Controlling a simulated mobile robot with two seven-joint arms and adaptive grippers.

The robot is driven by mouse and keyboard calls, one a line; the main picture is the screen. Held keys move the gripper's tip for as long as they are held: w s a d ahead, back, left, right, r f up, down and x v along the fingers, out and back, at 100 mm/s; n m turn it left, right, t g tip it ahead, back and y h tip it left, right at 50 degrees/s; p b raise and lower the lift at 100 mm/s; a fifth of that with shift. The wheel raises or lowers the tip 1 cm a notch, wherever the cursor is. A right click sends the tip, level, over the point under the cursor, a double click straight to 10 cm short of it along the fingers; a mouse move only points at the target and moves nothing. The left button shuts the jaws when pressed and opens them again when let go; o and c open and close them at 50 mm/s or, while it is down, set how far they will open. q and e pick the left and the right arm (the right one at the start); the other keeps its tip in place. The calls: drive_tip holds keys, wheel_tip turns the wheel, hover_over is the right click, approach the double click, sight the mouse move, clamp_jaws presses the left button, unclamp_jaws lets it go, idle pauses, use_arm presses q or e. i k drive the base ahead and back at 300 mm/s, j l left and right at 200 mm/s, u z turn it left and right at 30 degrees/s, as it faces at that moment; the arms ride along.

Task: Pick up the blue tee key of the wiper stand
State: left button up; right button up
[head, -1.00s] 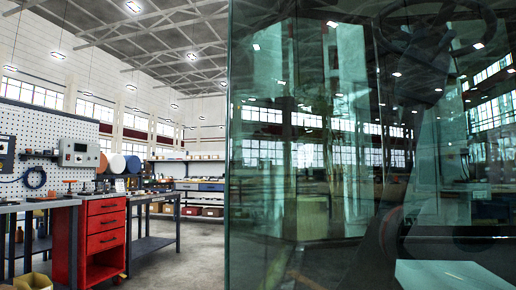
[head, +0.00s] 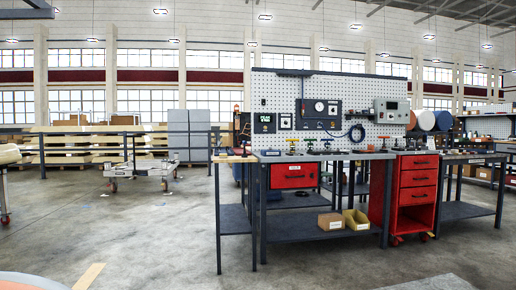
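Neither of my grippers is in the head view. I cannot make out a blue tee key or a wiper stand for certain. Several small handles and fittings, among them a green one (head: 293,141), stand in a row on the workbench (head: 330,155). They are too small at this distance to tell whether one is the tee key.
A low trolley (head: 140,170) is at left. Open floor lies in front.

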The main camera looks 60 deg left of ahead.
sight(243, 156)
drive_tip(key=u, duration=1.95)
drive_tip(key=z, duration=2.15)
drive_tip(key=j+z, duration=0.2)
drive_tip(key=j, duration=0.5)
drive_tip(key=j+z, duration=0.15)
drive_tip(key=j, duration=0.6)
drive_tip(key=j+z, duration=0.2)
drive_tip(key=j, duration=0.5)
drive_tip(key=k+j+z, duration=0.15)
drive_tip(key=j, duration=0.55)
drive_tip(key=i+j, duration=0.05)
